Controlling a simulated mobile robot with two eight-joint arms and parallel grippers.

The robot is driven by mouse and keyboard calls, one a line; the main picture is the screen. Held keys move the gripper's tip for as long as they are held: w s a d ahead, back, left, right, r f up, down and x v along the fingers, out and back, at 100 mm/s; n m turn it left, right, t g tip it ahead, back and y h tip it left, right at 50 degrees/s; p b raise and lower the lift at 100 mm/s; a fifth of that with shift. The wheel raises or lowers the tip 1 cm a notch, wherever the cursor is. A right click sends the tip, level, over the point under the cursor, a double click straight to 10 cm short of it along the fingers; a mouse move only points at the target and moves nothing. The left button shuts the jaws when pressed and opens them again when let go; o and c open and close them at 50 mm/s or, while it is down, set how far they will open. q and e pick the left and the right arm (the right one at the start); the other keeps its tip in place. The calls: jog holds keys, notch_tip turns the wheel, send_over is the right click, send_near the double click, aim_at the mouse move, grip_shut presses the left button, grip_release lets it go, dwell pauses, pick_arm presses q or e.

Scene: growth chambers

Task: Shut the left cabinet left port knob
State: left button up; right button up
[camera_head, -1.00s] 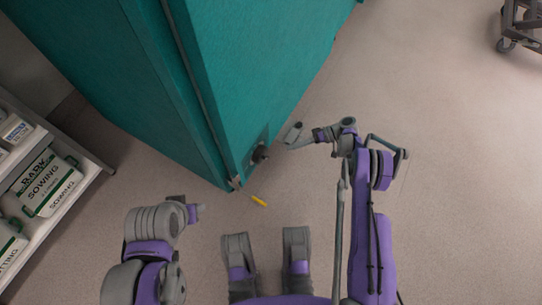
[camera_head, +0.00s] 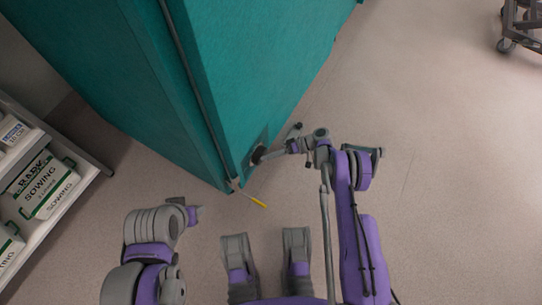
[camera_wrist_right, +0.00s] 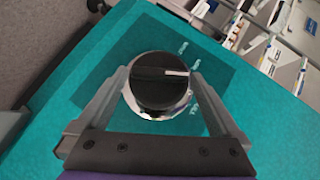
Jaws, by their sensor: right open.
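The port knob (camera_wrist_right: 160,82) is a round black dial with a white pointer line and a silver rim, set on a dark plate (camera_wrist_right: 140,48) on the teal cabinet (camera_head: 225,75). In the right wrist view my right gripper (camera_wrist_right: 160,85) is open, with one finger on each side of the knob. The pointer line points to the right in that view.
A shelf with bags labelled sowing (camera_head: 45,190) stands at the left. A wheeled cart (camera_head: 520,30) is at the top right. The floor on the right is clear.

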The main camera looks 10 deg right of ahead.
jog(key=c, duration=1.1)
jog(key=shift+o, duration=0.2)
jog(key=shift+r, duration=0.1)
jog(key=shift+s+a+r+n+t+h+p, duration=0.2)
jog(key=shift+n+t+h+p, duration=0.2)
jog(key=shift+n+t+h, duration=0.6)
jog(key=shift+s+a+r+n+t+h+p, duration=0.1)
jog(key=shift+s+n+t+h+p, duration=0.2)
jog(key=shift+n+t+h, duration=0.7)
jog(key=shift+s+a+r+n+t+h+p, duration=0.15)
jog(key=shift+n+t+h+p, duration=0.45)
jog(key=shift+t+h, duration=0.6)
jog(key=o, duration=1.1)
jog(key=shift+c, duration=0.2)
